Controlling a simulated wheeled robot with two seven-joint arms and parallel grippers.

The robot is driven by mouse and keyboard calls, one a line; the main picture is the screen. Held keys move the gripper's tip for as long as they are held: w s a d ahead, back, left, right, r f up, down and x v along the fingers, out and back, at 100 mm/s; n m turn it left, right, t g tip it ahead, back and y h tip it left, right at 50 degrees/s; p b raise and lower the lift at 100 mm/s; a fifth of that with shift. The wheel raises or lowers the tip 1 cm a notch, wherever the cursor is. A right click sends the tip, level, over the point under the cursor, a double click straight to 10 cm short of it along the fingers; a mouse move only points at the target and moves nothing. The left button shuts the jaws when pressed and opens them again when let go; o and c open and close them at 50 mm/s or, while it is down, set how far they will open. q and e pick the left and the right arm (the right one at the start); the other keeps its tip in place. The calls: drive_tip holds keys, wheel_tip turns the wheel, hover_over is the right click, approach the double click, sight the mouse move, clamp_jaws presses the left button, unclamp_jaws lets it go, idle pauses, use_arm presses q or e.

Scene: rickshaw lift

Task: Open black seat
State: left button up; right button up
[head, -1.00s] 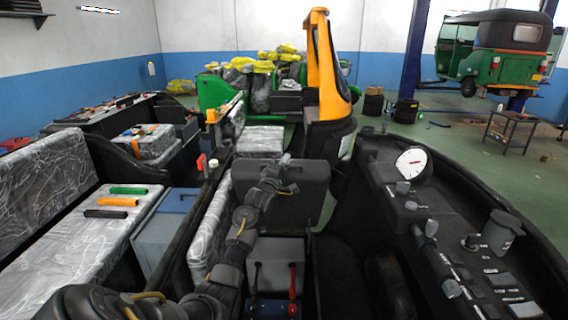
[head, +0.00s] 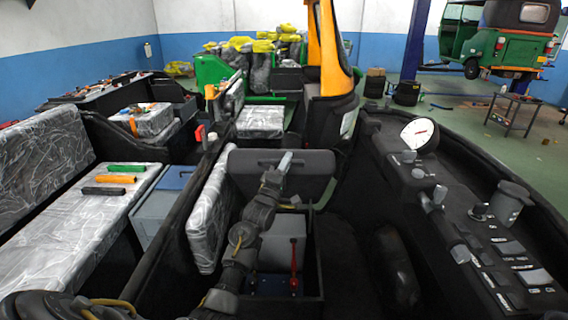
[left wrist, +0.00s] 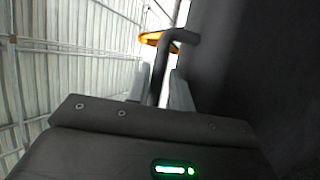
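My right gripper is not in view.
A dashboard (head: 460,215) with a round gauge (head: 418,134) runs along the right. A plastic-wrapped bench (head: 70,235) with several coloured grips is at the left. A yellow-black pillar (head: 330,55) stands beyond the seat. A dark floor well lies right of the compartment.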

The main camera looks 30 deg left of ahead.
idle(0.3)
use_arm(q)
drive_tip(key=a+b+v, duration=0.1)
drive_tip(key=b+v, duration=0.1)
drive_tip(key=v, duration=0.8)
drive_tip(key=shift+s+d+f, duration=0.25)
drive_tip(key=shift+s+d, duration=0.1)
drive_tip(key=shift+d, duration=0.15)
